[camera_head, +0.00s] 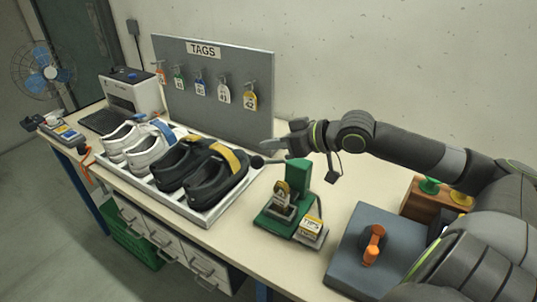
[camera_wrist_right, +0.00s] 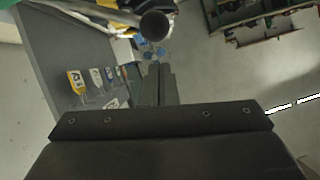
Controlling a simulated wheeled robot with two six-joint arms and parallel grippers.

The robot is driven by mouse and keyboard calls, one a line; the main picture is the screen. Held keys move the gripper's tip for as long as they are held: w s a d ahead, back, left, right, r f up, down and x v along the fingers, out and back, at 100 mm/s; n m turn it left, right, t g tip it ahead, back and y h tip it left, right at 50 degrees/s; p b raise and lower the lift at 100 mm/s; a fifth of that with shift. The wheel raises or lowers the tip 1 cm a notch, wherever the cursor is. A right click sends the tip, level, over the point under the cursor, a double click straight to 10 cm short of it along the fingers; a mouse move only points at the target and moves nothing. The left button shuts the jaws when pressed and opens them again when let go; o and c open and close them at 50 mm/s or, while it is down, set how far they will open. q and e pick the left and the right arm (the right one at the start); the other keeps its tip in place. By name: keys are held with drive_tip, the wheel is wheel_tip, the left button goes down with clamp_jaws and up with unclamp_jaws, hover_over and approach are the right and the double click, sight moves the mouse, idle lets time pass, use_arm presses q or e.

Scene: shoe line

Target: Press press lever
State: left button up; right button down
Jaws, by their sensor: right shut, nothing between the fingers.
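The green press (camera_head: 303,178) stands on the bench, right of the shoe tray. Its lever ends in a dark round knob (camera_head: 257,161) that points left, toward the shoes. The knob shows large near the top of the right wrist view (camera_wrist_right: 155,25). My right gripper (camera_head: 266,146) is shut and empty, its tips close to the knob and slightly above it in the head view. In the wrist view the shut fingers (camera_wrist_right: 158,68) lie just below the knob. I cannot tell whether they touch. My forearm and gripper hide part of the lever. My left gripper is not in view.
A tray (camera_head: 208,216) with white and black shoes lies left of the press. A grey board (camera_head: 200,120) with hanging tags stands behind. A small box (camera_head: 311,224) sits at the press's front.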

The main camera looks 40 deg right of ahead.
drive_tip(key=shift+w+a+f, duration=0.15)
drive_tip(key=shift+a+f, duration=0.05)
drive_tip(key=shift+f, duration=0.4)
drive_tip(key=shift+w+a+f, duration=0.1)
drive_tip(key=shift+a+f, duration=0.1)
drive_tip(key=shift+f, duration=0.35)
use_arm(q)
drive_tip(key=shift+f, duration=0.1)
use_arm(e)
drive_tip(key=shift+f, duration=0.1)
